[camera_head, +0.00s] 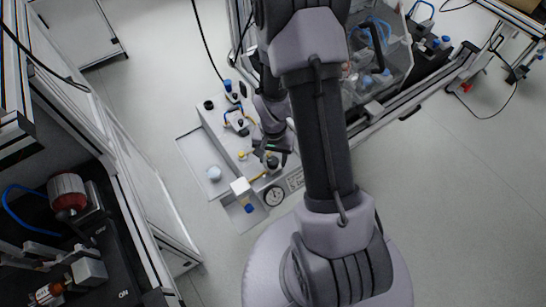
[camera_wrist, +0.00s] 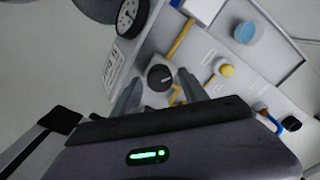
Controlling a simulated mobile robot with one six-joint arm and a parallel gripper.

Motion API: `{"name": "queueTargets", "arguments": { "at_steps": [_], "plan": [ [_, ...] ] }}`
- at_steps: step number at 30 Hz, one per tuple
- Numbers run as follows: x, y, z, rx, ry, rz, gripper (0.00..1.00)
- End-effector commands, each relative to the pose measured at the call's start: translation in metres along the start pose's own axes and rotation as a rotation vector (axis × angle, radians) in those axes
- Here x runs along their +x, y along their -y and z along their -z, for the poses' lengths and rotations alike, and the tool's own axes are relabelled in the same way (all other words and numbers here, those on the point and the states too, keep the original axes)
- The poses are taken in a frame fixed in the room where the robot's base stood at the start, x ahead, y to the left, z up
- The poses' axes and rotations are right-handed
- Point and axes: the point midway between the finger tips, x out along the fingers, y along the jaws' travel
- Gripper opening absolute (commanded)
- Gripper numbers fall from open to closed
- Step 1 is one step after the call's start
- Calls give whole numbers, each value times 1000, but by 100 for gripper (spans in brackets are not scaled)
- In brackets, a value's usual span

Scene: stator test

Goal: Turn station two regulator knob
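A round black knob with a pale pointer line, likely the regulator knob, sits on a light grey panel in the wrist view (camera_wrist: 160,77) and shows small in the head view (camera_head: 272,163). My gripper (camera_wrist: 158,90) is open. Its two grey fingertips lie left and right of the knob in the wrist view. I cannot tell whether they touch it or how far above it they are. In the head view my gripper (camera_head: 270,147) is over the panel at the knob, partly hidden by my arm. No station label is readable.
A framed bench (camera_head: 130,170) stands left. A clear-walled enclosure (camera_head: 395,60) stands upper right. Open floor lies right.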

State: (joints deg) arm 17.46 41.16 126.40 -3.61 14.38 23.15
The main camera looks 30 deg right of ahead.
Motion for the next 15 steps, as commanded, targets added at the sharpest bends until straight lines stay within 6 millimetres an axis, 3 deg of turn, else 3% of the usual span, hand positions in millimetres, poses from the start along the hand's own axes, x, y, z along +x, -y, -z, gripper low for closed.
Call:
{"name": "queueTargets", "arguments": {
  "at_steps": [10, 15],
  "plan": [
    [-3, 0, 0, 1, -1, 0, 56],
    [-39, 0, 1, 2, -3, 2, 56]
  ]
}}
